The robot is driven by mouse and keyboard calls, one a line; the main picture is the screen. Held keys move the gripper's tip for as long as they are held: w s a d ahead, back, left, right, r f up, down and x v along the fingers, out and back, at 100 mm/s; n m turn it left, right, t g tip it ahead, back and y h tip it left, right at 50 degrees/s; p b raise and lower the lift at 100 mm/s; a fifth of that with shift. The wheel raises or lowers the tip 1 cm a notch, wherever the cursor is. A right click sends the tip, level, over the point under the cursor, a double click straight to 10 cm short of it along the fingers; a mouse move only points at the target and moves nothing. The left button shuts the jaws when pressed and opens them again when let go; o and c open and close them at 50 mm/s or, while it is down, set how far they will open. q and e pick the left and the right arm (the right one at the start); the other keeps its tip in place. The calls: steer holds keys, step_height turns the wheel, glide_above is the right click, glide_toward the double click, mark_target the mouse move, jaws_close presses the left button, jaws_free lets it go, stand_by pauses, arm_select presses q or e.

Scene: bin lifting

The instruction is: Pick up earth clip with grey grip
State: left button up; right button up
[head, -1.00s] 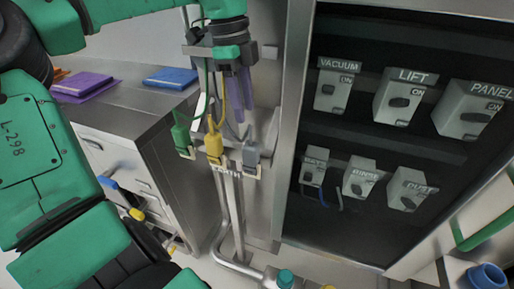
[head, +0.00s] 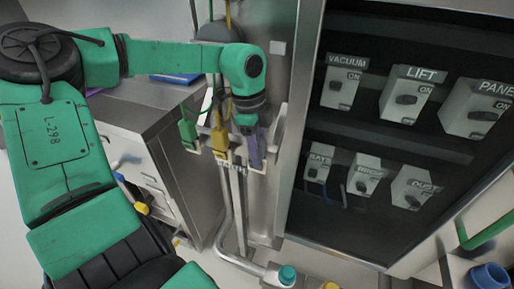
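My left gripper (head: 254,153) points down at the right end of the clip holder marked EARTH (head: 231,168). Its purple fingers are at the place of the clip with the grey grip, which they and the wrist hide. I cannot tell if the fingers are closed on it. The clip with the yellow grip (head: 220,141) hangs just left of the fingers. The clip with the green grip (head: 188,134) hangs further left. My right gripper is not in view.
A dark cabinet (head: 390,140) with several labelled switch boxes stands to the right. A steel counter (head: 130,110) with drawers stands at left, with a blue folder (head: 175,77) on it. Pipes (head: 240,215) run below the holder.

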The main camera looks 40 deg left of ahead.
arm_select(q)
jaws_close()
steer(key=shift+w+r, duration=0.1)
steer(key=shift+r, duration=0.05)
steer(key=shift+r, duration=0.35)
step_height(320, 180, up, 19)
steer(key=p, duration=0.1)
steer(key=shift+p, duration=0.3)
